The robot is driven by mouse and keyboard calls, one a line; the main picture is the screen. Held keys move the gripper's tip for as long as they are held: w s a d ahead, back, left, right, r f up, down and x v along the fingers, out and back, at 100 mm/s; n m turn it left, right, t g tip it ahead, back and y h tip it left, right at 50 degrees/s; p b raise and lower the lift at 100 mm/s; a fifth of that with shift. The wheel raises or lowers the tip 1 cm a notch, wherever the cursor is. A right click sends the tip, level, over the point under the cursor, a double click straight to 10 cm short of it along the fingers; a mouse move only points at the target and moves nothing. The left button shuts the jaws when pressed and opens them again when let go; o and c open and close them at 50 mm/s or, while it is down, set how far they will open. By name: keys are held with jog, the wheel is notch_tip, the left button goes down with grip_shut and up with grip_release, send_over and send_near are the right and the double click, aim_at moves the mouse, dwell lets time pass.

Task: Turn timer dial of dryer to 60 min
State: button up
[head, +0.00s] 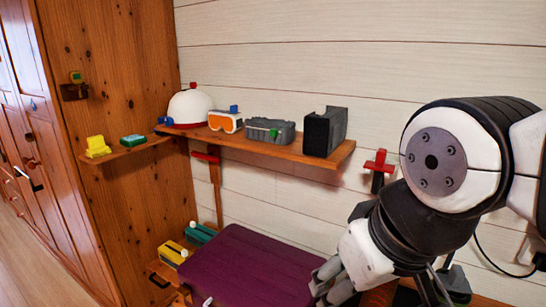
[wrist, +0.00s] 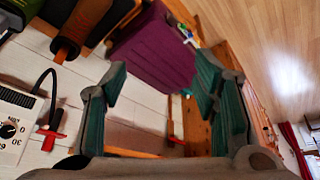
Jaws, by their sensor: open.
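The dryer (wrist: 22,104) is a white box on the wall, cut off by the left edge of the wrist view. Its timer dial (wrist: 8,130) is a dark round knob with 0, 60 and 30 printed around it; the pointer's exact setting is too small to tell. My gripper (wrist: 160,76) is open, with nothing between its two green-grey fingers. The dial lies to the left of the fingers, apart from them.
A purple padded top (head: 245,262) lies below. A dark cable (wrist: 54,92) hangs beside the dryer near a red hook (wrist: 50,135). The floor at left is clear.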

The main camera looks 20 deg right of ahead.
jog(key=w+d+f+t+h+b, duration=0.1)
jog(key=w+d+t+h, duration=0.15)
jog(key=w+d, duration=0.65)
jog(key=w+d+f+t+h, duration=0.25)
jog(key=w+d, duration=0.35)
jog(key=w, duration=0.6)
jog(key=s+d+m+t+h+b, duration=0.2)
jog(key=d+h, duration=0.6)
jog(key=d, duration=1.2)
jog(key=w+d+t+p, duration=0.1)
jog(key=w+d+p, duration=0.1)
jog(key=w+d, duration=0.8)
jog(key=shift+r+n, duration=0.25)
jog(key=shift+n, duration=0.05)
jog(key=c, duration=1.2)
